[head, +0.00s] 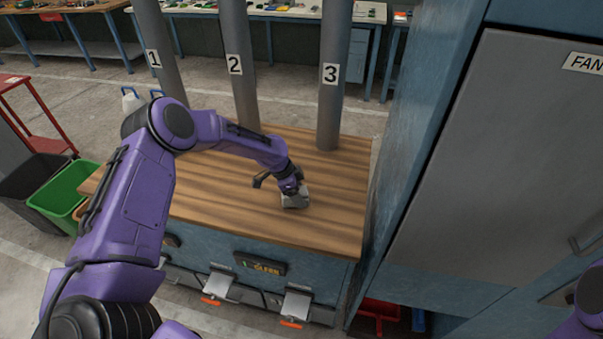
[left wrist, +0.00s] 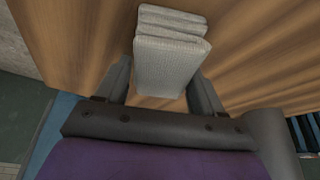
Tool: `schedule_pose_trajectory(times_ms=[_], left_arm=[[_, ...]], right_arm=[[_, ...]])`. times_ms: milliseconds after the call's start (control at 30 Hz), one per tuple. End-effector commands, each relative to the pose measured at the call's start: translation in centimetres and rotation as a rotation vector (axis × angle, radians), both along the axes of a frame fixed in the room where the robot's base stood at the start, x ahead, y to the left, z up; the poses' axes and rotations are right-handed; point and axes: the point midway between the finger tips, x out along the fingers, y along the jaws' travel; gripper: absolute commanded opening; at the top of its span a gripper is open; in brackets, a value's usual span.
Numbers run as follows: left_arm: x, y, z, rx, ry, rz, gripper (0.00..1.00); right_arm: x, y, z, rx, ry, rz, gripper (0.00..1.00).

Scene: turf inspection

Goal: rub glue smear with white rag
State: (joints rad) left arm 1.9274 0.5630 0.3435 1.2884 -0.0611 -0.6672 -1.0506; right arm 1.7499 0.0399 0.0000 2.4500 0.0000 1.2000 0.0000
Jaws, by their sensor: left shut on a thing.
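My left gripper (head: 292,187) reaches down over the wooden bench top (head: 225,205). It is shut on a folded, whitish-grey rag (head: 295,201). In the left wrist view the rag (left wrist: 172,65) sits between the two fingers of my left gripper (left wrist: 165,88), its folded layers toward the far side. The rag is at or very near the wood; I cannot tell whether it touches. I see no glue smear on the visible wood; the part under the rag is hidden. Of my right arm only a purple piece shows at the lower right edge of the head view; its gripper is out of view.
Three grey pipes marked 1 (head: 160,60), 2 (head: 237,65) and 3 (head: 331,75) rise at the bench's back. A tall blue-grey cabinet (head: 500,150) stands close on the right. A green bin (head: 62,193) is at left. The bench's front right is clear.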

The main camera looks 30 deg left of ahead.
Motion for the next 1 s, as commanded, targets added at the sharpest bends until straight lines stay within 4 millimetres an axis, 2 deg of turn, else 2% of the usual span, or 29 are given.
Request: schedule_pose_trajectory(times_ms=[100, 233, 700, 1000], left_arm=[[0.0, -0.8, 0.4, 0.001, -0.001, 0.0, 0.44], [0.0, -0.8, 2.7, 0.001, -0.001, 0.0, 0.44], [0.1, -0.9, 6.8, 0.0, 0.0, -0.002, 0.44], [0.0, -0.9, 8.2, 0.0, 0.0, -0.001, 0.44]], right_arm=[[0.0, 0.0, 0.4, 0.0, 0.0, 0.0, 0.43], [0.0, 0.0, 1.4, 0.0, 0.0, 0.0, 0.43], [0.0, 0.0, 4.5, 0.0, 0.0, 0.0, 0.43], [0.0, 0.0, 5.3, 0.0, 0.0, 0.0, 0.43]])
